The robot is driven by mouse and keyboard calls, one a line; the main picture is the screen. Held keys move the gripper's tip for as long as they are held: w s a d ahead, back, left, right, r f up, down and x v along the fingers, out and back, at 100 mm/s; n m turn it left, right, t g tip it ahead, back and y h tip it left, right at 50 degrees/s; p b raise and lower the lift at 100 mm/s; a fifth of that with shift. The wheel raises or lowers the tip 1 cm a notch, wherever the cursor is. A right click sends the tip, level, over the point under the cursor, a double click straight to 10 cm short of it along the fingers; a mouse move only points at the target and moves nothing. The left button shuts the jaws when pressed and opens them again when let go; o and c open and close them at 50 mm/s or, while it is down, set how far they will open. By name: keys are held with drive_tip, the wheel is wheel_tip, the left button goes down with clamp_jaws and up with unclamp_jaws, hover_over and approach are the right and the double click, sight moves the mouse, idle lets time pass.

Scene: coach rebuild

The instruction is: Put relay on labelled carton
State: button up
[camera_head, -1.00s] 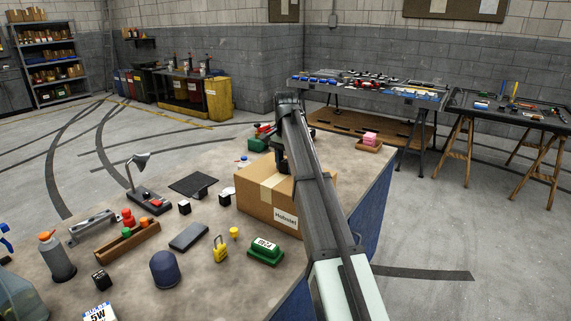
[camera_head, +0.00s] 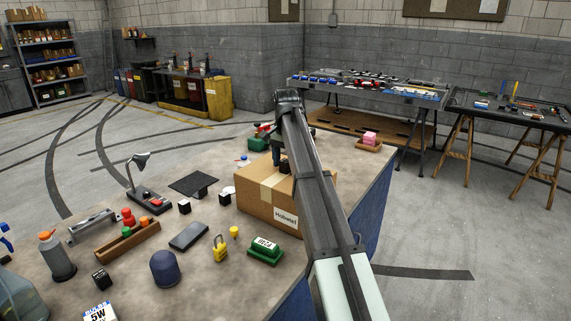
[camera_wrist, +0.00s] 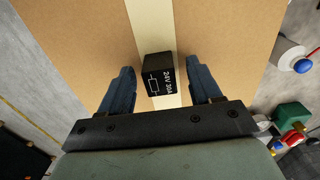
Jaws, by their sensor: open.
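The labelled carton (camera_head: 258,205) is a closed brown box with tape along its top and a white label (camera_head: 286,218) on its front side. The relay, a small black cube with "24V 30A" and a white symbol (camera_wrist: 158,75), rests on the tape strip on the carton top. It also shows in the head view (camera_head: 284,167), partly hidden by my arm. My gripper (camera_wrist: 163,88) is open above the carton, with one blue-grey finger on each side of the relay and a gap at both sides. In the head view, my gripper (camera_head: 277,153) is mostly behind the arm.
Small black cubes (camera_head: 184,207) are there too. A green vice-like object (camera_head: 257,144) is behind the carton.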

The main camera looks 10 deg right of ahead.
sight(285, 161)
wheel_tip(285, 161, up, 7)
drive_tip(key=shift+r, duration=0.1)
idle(0.3)
